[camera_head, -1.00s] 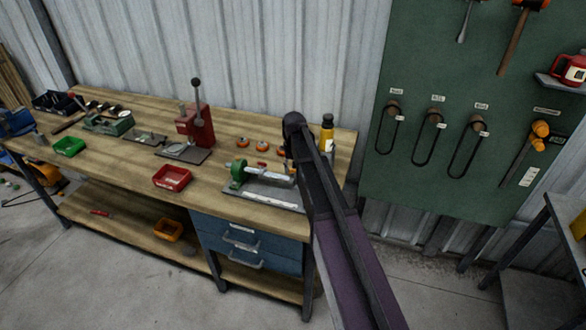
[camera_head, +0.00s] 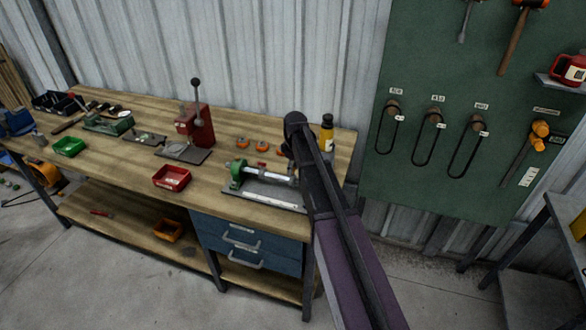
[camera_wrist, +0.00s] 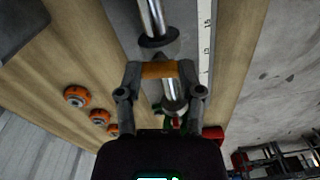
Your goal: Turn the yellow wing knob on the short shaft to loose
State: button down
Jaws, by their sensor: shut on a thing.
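The yellow wing knob (camera_wrist: 159,71) sits between the two fingertips in the wrist view, looking orange-yellow. My gripper (camera_wrist: 161,72) is shut on it, one finger on each side. The bright metal short shaft (camera_wrist: 174,95) shows below the knob, and more shaft (camera_wrist: 151,16) with a dark collar (camera_wrist: 158,45) shows above it. In the head view the shaft (camera_head: 279,174) runs from a green block (camera_head: 238,174) on a grey base plate (camera_head: 262,197). There my arm hides the knob and the gripper. The knob's turn angle cannot be told.
Orange round knobs (camera_head: 261,146) lie on the wooden bench (camera_head: 215,185) behind the fixture. A yellow bottle (camera_head: 326,136) stands behind my arm. A red tray (camera_head: 171,178) and a red lever press (camera_head: 195,125) stand to the left. A green tool board (camera_head: 440,160) is at right.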

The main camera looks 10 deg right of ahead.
jog(key=shift+n, duration=0.9)
jog(key=shift+c, duration=1.2)
grip_release()
